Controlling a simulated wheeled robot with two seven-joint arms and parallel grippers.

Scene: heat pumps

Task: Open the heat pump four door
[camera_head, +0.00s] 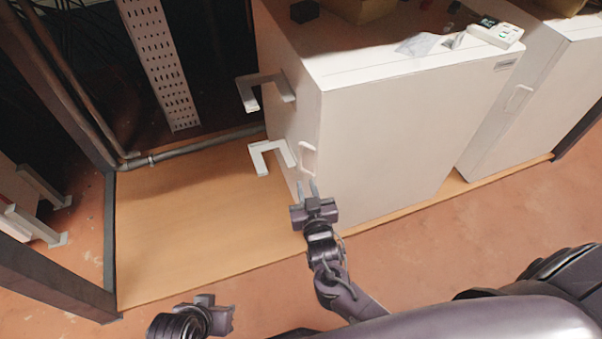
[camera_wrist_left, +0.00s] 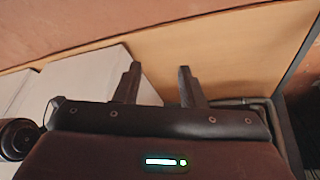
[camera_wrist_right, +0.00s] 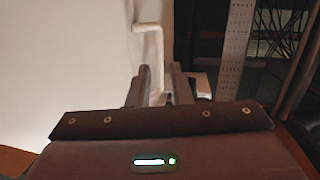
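The nearest white heat pump (camera_head: 400,140) has a large front door that looks flush with its body. A white bar handle (camera_head: 308,160) is at the door's left edge; it also shows in the right wrist view (camera_wrist_right: 152,50). My right gripper (camera_head: 308,187) is at the handle's lower end. In the right wrist view its fingers (camera_wrist_right: 160,82) stand apart, with the handle's lower part between them; contact cannot be told. My left gripper (camera_head: 228,316) is low at the left in the head view, away from the door. Its fingers (camera_wrist_left: 160,85) are apart and empty.
White brackets (camera_head: 270,155) stick out from the heat pump's left side. A second white unit (camera_head: 535,95) stands to the right. A small control box (camera_head: 496,32) lies on top. The wooden base board (camera_head: 190,220) and reddish floor in front are clear.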

